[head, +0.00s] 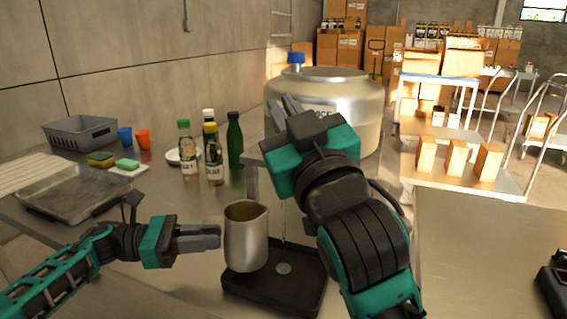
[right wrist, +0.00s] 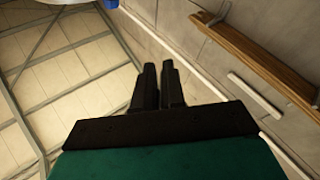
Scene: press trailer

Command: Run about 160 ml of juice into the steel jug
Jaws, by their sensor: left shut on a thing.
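The steel jug (head: 246,240) is upright at the left part of a black drip tray (head: 262,302); I cannot tell whether it touches the tray. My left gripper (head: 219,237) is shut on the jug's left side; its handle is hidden. A large steel tank (head: 345,90) labelled on its front stands behind. My right gripper (head: 284,106) is raised in front of the tank, its fingers close together and apparently empty in the right wrist view (right wrist: 159,85). My right arm hides any tap. A thin pale vertical line runs down right of the jug, above a pale round spot (head: 284,268) on the tray.
Several bottles (head: 189,158) stand behind the jug. A grey crate (head: 80,133), orange cup (head: 142,138), sponges (head: 101,159) and a metal tray (head: 75,192) are at left. A cart with boxes (head: 457,158) stands at right. The right-hand bench (head: 475,235) is mostly clear.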

